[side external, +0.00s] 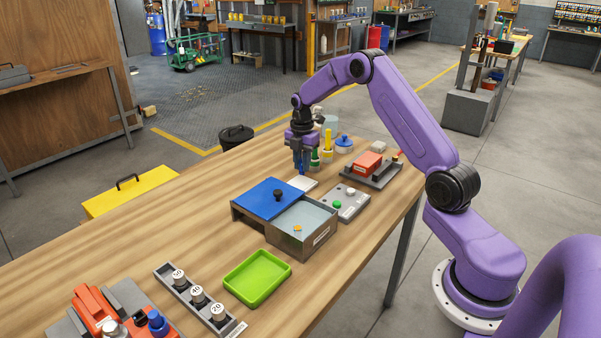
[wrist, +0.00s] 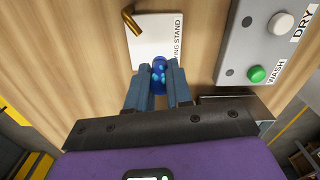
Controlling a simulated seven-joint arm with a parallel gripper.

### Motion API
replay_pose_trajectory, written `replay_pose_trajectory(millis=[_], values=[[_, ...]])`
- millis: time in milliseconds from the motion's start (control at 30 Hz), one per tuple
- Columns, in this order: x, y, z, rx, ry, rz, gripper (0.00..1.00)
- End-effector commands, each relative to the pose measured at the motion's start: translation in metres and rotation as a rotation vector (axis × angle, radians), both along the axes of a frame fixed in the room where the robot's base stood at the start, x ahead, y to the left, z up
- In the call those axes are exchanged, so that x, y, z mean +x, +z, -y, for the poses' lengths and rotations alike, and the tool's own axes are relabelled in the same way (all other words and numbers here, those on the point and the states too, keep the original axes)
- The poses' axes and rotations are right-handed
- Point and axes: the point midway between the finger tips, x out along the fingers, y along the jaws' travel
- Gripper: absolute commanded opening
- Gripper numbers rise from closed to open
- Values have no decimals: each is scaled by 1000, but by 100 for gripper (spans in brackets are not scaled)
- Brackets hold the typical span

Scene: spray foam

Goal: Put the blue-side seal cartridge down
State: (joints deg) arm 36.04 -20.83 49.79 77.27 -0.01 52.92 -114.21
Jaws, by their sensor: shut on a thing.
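My gripper (side external: 301,168) is shut on a small blue piece, the seal cartridge (wrist: 158,76), which shows between the fingertips in the wrist view. The fingers cover its sides, and its lower end cannot be made out. A white plate (wrist: 152,42), with a label of which "ING STAND" is legible and a bent brass-coloured peg (wrist: 131,20), lies on the table just beyond the fingertips in the wrist view. In the side view the white plate (side external: 304,184) is below and close to my gripper. I cannot tell whether the cartridge touches it.
A grey box with a blue lid (side external: 268,196) stands in front of the plate. A grey panel (side external: 345,202) with WASH and DRY buttons is beside it. Bottles (side external: 328,148) stand behind my gripper. A green tray (side external: 257,277) and a weight rack (side external: 197,297) are nearer.

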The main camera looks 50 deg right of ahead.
Motion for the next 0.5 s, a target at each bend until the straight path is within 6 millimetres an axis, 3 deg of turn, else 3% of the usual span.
replay_pose_trajectory(millis=[267,500], values=[[9,-12,3,0,0,-1,0],[8,-41,3,0,0,0,0]])
